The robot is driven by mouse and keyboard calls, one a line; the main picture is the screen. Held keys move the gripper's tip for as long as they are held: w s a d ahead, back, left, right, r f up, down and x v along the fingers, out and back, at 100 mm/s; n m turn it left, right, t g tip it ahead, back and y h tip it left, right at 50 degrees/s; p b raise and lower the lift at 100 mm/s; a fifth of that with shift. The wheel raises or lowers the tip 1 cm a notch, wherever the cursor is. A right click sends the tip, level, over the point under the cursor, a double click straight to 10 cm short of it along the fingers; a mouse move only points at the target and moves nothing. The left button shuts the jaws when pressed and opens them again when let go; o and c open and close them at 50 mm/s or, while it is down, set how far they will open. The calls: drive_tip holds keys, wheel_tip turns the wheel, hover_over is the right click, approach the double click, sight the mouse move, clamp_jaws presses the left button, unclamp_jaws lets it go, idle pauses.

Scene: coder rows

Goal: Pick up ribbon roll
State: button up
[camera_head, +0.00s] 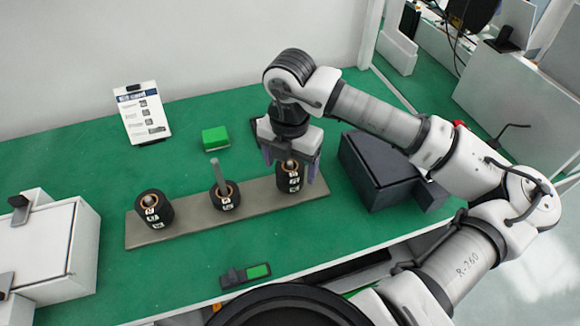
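Black ribbon rolls with white labels sit on pegs along a grey base plate (180,222). A left ribbon roll stack (154,211), a lower middle ribbon roll (225,197) and a right ribbon roll stack (289,180) show, each around an upright peg. My gripper (290,168) points down over the right stack. Its purple-grey fingers are apart, one to each side of the top of that stack, with small gaps seeming to show. The gripper body hides the space just above this stack. Whether either finger touches the roll is hard to tell.
A dark box (376,172) stands close to the right of the gripper. A green block (215,138) and a printed sign (142,113) are behind the plate. A small device with a green screen (245,275) lies in front. A white box (45,250) is at left.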

drive_tip(key=c, duration=1)
drive_tip(key=shift+r, duration=0.1)
wheel_tip(320, 180, up, 28)
drive_tip(key=b, duration=0.3)
